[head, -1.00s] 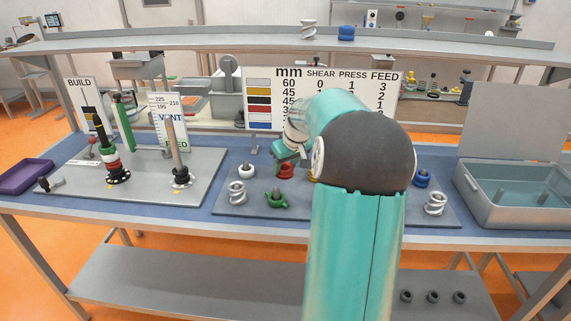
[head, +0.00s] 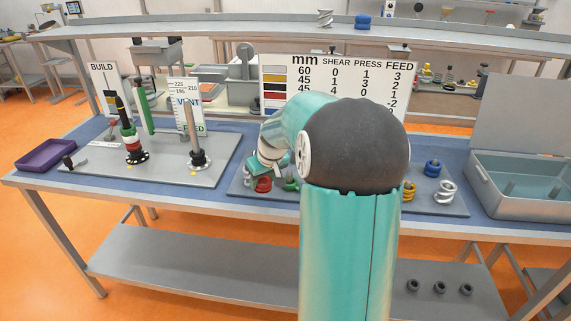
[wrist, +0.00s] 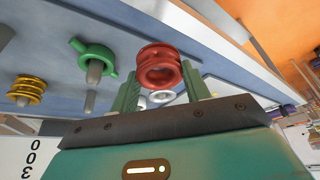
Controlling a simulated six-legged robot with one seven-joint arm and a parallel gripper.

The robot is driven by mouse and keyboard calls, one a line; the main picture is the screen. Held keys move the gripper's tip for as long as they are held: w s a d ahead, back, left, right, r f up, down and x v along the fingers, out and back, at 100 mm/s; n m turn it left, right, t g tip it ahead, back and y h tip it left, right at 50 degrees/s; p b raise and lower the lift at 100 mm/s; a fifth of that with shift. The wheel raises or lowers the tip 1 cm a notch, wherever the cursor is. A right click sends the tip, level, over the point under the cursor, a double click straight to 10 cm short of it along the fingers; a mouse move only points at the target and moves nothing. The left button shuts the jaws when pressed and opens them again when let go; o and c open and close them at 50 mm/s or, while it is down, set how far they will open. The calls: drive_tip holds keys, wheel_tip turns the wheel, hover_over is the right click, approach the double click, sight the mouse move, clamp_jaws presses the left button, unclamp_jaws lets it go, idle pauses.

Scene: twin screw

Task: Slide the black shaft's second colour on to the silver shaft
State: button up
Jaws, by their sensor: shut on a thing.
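The black shaft (head: 121,107) stands upright at the left of a grey plate, with green, red and pale bands low on it. The silver shaft (head: 191,128) stands upright to its right, bare above a dark collar at its foot. In the wrist view, my gripper (wrist: 160,91) is shut on a red grooved ring (wrist: 160,66) between its green fingers. In the head view, the red ring (head: 263,185) shows just below my gripper, over the parts plate. Whether it is clear of its peg cannot be seen.
A green winged part (wrist: 94,57) and a yellow part (wrist: 25,90) sit on pegs near the red ring. A sign (head: 275,90), a tall green post (head: 143,105) and a grey bin (head: 520,200) stand around. A purple tray (head: 45,155) lies far left.

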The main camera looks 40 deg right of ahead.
drive_tip(key=w+a+f, duration=0.2)
drive_tip(key=a+f, duration=0.2)
drive_tip(key=a, duration=0.5)
drive_tip(key=w+a+f+n, duration=0.1)
drive_tip(key=w+a+f, duration=0.1)
drive_tip(key=a, duration=0.8)
drive_tip(key=w+a+f, duration=0.3)
drive_tip(key=a+f, duration=0.2)
drive_tip(key=a, duration=0.5)
drive_tip(key=shift+a+f+n+y, duration=0.2)
drive_tip(key=shift+f+n+y, duration=0.1)
drive_tip(key=shift+n, duration=0.1)
